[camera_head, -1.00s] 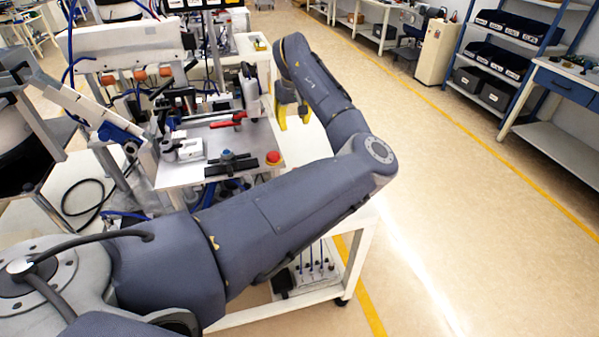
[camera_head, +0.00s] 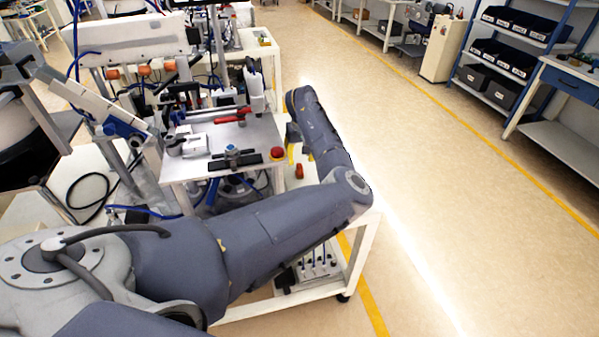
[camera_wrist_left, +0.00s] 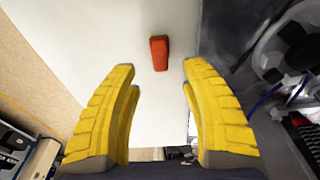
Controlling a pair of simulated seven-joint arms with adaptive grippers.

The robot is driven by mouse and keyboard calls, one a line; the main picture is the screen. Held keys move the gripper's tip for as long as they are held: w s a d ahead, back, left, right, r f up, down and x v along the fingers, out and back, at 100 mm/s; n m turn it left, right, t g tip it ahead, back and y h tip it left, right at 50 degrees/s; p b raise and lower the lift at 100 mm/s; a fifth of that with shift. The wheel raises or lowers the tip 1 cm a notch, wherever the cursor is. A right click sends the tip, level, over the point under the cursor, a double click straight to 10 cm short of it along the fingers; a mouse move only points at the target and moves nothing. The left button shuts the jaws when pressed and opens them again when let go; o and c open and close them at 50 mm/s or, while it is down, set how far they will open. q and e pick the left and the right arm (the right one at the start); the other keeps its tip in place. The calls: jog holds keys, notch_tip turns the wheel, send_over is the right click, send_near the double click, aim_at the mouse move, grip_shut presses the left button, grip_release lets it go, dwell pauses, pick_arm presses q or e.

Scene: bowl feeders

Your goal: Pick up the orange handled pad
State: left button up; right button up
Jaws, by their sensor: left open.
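The orange handled pad (camera_wrist_left: 159,52) is a small red-orange block on the white tabletop, just beyond and between my fingertips in the left wrist view. My left gripper (camera_head: 299,155) is open and empty above the right part of the white table. Its two yellow fingers are spread apart in the left wrist view (camera_wrist_left: 160,68), with the pad nearly centred across the gap. The exact height above the pad is hard to tell. My right gripper is out of view.
A workstation plate (camera_head: 200,160) with a red-handled clamp (camera_head: 233,116), a black bracket and a red button (camera_head: 277,153) stands left of the gripper. The white table's (camera_head: 345,262) right edge is close to the arm. Open floor lies to the right.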

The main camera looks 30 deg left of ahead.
aim_at(300, 166)
pick_arm(q)
jog(key=shift+a+f, duration=0.1)
jog(key=shift+f, duration=2.8)
jog(key=shift+o, duration=0.3)
grip_shut()
